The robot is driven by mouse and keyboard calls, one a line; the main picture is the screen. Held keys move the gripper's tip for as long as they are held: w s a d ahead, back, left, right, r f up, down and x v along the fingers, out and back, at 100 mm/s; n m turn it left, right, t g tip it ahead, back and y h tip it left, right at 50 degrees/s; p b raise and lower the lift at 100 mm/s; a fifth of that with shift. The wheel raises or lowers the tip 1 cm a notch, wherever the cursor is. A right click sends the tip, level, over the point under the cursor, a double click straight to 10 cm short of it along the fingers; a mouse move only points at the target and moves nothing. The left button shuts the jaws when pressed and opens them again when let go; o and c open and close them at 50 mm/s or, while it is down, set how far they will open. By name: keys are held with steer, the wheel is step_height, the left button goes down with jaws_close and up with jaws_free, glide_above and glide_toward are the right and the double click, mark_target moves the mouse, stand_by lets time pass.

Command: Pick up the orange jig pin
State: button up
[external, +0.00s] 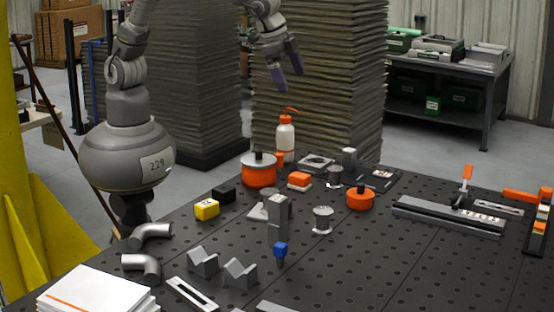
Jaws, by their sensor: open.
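A small upright orange piece (280,159) stands at the far side of the dark perforated table, just in front of the white bottle. It looks most like the orange jig pin, but it is too small to be sure. The large orange cylinder with a black knob (258,174) is to its left and partly in front. My gripper (291,81) is open and empty, with its two purplish fingers spread and pointing down. In the picture it hangs above the bottle, well clear of the table.
The orange-capped bottle (286,139) is tall. An orange-topped block (299,181), grey post (278,218), blue-topped pin (281,251) and smaller orange cylinder (360,199) stand nearby. Clamps (450,214) occupy the right. The front right tabletop (400,275) is clear.

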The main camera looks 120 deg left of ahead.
steer(key=s+d+r+t+b, duration=0.2)
steer(key=d+r+t+b, duration=0.1)
steer(key=r, duration=0.5)
steer(key=s+d+r+t+h+b, duration=0.1)
steer(key=s+d+r+t+b, duration=0.1)
steer(key=r, duration=0.6)
steer(key=s+d+r+t+h+b, duration=0.1)
steer(key=d+r+t+b, duration=0.3)
steer(key=r, duration=0.4)
steer(key=shift+s+d+r+t+b, duration=0.3)
steer(key=shift+s+d+t, duration=0.4)
steer(key=shift+d+t, duration=0.1)
steer(key=s+r, duration=0.1)
steer(key=r, duration=0.1)
steer(key=s+d+r+t+b, duration=0.1)
steer(key=s+r, duration=0.1)
steer(key=s+d+r+t+h, duration=0.1)
steer(key=s+r, duration=0.1)
steer(key=shift+s+d+m, duration=0.1)
steer(key=shift+d+m, duration=0.15)
steer(key=shift+m, duration=0.05)
steer(key=c, duration=0.5)
steer(key=shift+s+r, duration=0.1)
steer(key=shift+r, duration=0.1)
steer(key=c, duration=0.3)
steer(key=shift+w+f, duration=0.1)
steer(key=shift+w, duration=0.1)
